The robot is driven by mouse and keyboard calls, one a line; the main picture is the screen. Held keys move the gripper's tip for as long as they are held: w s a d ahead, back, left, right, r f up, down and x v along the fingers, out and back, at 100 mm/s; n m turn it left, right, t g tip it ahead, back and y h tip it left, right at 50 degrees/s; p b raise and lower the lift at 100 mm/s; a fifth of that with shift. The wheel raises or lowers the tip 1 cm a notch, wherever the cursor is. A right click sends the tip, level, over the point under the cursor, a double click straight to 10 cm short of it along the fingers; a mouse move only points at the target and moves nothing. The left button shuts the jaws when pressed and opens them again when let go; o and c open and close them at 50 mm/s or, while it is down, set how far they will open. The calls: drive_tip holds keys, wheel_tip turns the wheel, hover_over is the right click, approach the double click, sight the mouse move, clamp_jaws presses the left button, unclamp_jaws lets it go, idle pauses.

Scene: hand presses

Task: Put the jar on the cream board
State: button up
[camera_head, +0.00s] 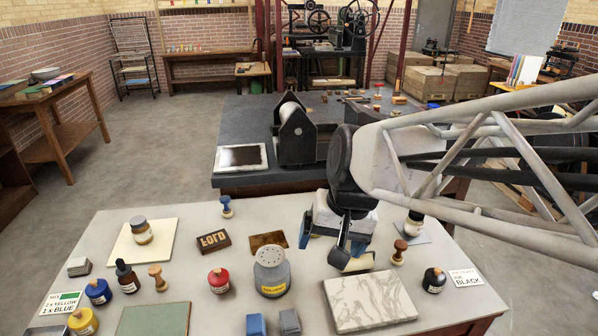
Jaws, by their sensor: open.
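A jar (142,232) with a dark lid and amber-brown contents stands upright on the cream board (121,252) at the left of the near table. A second, similar jar (414,225) with a dark lid stands on a small blue-grey board (424,239) at the right, beside my arm. My gripper (323,241) is open over the middle right of the near table, well right of the cream board and left of the second jar. I see nothing held between its fingers. The tabletop under it is partly hidden.
A marble slab (369,301) is in front. A dark table with a press stands behind.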

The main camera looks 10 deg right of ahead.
drive_tip(key=s+d+n+h, duration=0.2)
drive_tip(key=s+d, duration=0.3)
drive_tip(key=s, duration=0.2)
drive_tip(key=shift+s+d+f+t, duration=0.15)
drive_tip(key=shift+s+f+t, duration=0.15)
drive_tip(key=shift+t, duration=0.1)
